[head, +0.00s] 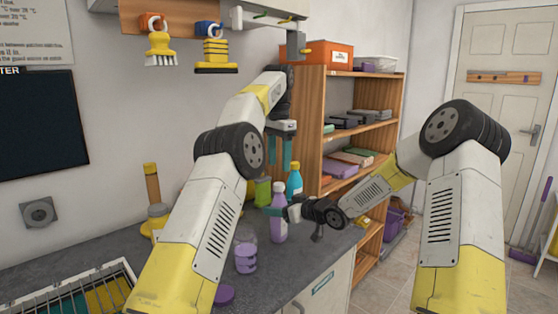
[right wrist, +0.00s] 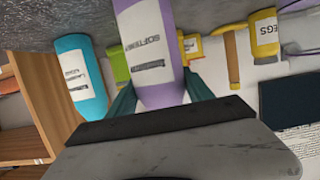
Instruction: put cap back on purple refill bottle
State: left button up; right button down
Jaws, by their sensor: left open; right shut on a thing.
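The purple refill bottle (head: 279,227) stands upright on the counter in the head view. It also shows in the right wrist view (right wrist: 151,50), with a white label reading "SOFTENER". My right gripper (head: 280,212) is shut on the bottle's body, with teal fingers on both sides of it. My left gripper (head: 279,153) is open, fingers pointing down, above the bottle and apart from it.
A blue bottle (head: 295,179) and a green container (head: 262,192) stand behind. A wire rack (head: 75,290) is at lower left. A wooden shelf (head: 311,130) rises beyond the counter. Some counter (head: 310,265) is bare at right.

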jog(key=shift+c, duration=1.6)
grip_release()
jog(key=v, duration=0.7)
jog(key=shift+s+d+r, duration=0.15)
jog(key=shift+s+d, duration=0.1)
jog(key=shift+d, duration=0.05)
